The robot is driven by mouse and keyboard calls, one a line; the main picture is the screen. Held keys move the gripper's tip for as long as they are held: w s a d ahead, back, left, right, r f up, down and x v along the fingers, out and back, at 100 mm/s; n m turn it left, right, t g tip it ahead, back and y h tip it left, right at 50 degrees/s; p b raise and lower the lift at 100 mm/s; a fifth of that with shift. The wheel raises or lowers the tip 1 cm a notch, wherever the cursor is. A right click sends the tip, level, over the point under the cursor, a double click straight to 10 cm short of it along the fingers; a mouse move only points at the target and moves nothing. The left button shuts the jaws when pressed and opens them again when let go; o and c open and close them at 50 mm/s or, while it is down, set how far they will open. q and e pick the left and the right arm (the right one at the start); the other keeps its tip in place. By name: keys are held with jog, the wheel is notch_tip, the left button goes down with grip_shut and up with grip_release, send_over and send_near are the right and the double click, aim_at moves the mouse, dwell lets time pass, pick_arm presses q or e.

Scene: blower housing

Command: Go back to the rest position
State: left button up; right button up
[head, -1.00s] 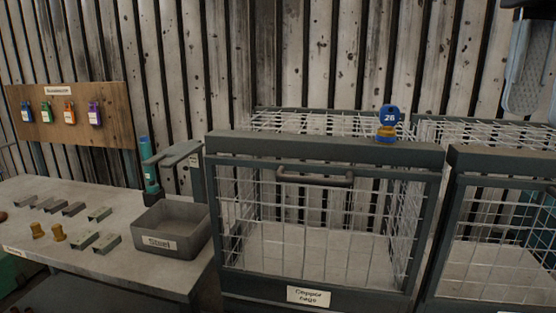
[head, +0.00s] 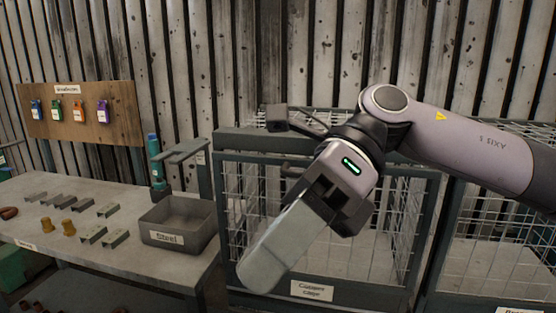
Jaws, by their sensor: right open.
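My right arm comes in from the right, and its gripper (head: 268,262) hangs in the air in front of the copper cage (head: 226,235). A long pale finger points down and to the left. The jaws are open, and I see nothing held between them. My left gripper is not in view. The arm covers part of the cage's door and top, including the spot where a blue tag or lock marked 26 stood earlier.
A workbench (head: 90,255) at left holds a steel bin (head: 178,225), small metal brackets, brass pieces and a teal tool (head: 154,160). Coloured locks hang on a wooden board (head: 115,112). Another wire cage (head: 490,250) stands at right.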

jog(key=w+a+f+m+t+y, duration=0.1)
jog(key=w+f+m+t+y, duration=0.2)
jog(key=w+m+t+y, duration=0.45)
jog(key=w+a+f+m+t+y, duration=0.1)
jog(key=w+f+m+t+y, duration=0.3)
jog(key=m+y, duration=0.8)
jog(key=w+d+f+m+t+h, duration=0.1)
jog(key=d+f+m+t+h, duration=0.3)
jog(key=f+m+t+h, duration=0.5)
jog(key=w+d+f+m+t+h, duration=0.1)
jog(key=d+f+m+t+h, duration=0.4)
jog(key=m, duration=0.7)
jog(key=s+d+f+m+g+h, duration=0.2)
jog(key=s+d+f+m+h, duration=0.1)
jog(key=f, duration=0.6)
jog(key=s+d+f+m+g+h, duration=0.2)
jog(key=s+d+f+h, duration=0.3)
jog(key=s+f, duration=0.3)
jog(key=s+d+f+m+g+h, duration=0.3)
jog(key=s+d+f+m+h, duration=0.1)
jog(key=f, duration=0.7)
jog(key=shift+s+d+m, duration=0.45)
jog(key=shift+s+d, duration=0.55)
jog(key=shift+d, duration=0.05)
